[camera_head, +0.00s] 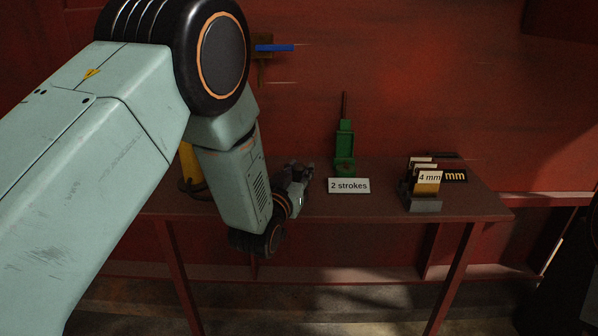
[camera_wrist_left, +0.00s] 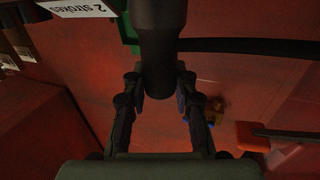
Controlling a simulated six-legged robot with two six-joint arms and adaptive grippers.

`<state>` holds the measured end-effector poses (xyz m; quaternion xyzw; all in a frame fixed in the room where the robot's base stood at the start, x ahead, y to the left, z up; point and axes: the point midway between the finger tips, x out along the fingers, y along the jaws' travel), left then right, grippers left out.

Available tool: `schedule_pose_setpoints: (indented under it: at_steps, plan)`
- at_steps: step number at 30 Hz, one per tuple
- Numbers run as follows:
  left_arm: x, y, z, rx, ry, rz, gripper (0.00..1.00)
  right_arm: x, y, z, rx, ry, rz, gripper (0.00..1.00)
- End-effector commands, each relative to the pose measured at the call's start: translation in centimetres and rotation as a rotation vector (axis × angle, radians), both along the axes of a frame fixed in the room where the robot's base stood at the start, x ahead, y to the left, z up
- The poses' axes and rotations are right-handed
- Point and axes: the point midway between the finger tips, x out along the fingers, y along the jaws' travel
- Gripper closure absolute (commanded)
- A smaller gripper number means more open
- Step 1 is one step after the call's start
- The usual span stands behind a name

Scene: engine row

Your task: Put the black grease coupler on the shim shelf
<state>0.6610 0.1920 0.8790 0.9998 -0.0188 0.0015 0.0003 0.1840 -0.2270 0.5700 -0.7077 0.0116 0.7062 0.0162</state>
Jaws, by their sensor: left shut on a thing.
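My left gripper (camera_head: 300,172) is above the table, left of the green stand, with its wrist low at the table's front edge. In the left wrist view, its two fingers (camera_wrist_left: 160,95) are shut on a dark, tapered cylinder, the black grease coupler (camera_wrist_left: 160,40). In the head view the coupler cannot be told apart from the dark fingers. My right gripper is not in view.
A green stand (camera_head: 344,150) with a thin rod stands behind a "2 strokes" sign (camera_head: 349,186), between my gripper and the rack. A yellow object (camera_head: 188,165) is partly hidden behind my arm. A blue bar (camera_head: 274,47) sticks out from the red wall.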

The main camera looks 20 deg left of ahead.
Motion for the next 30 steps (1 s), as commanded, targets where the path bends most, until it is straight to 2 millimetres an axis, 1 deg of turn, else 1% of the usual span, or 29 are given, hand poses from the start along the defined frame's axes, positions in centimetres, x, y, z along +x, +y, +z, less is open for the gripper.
schedule_pose_setpoints:
  at_steps: [3, 4, 11, 19, 23, 26, 30]
  plan:
    - [0.0, 0.0, -0.4, 0.000, -0.002, 0.000, 1.00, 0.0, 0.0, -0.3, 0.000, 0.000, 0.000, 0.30]
    - [0.0, 0.0, -0.4, 0.000, 0.001, 0.000, 0.71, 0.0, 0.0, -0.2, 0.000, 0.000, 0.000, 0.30]
    - [0.0, 0.0, -0.3, 0.000, 0.001, 0.000, 0.51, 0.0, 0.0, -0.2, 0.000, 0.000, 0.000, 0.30]
    - [0.0, 0.0, -0.3, 0.000, 0.000, -0.001, 0.50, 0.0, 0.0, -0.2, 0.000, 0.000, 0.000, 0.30]
    - [0.0, 0.0, 0.4, 0.000, 0.000, -0.001, 0.50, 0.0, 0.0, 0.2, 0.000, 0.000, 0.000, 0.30]
    - [-1.3, 0.0, 0.1, 0.001, 0.004, -0.001, 0.50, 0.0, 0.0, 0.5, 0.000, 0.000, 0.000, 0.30]
    - [-3.9, 0.1, 0.2, 0.002, 0.005, -0.001, 0.50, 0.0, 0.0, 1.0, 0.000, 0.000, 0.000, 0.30]
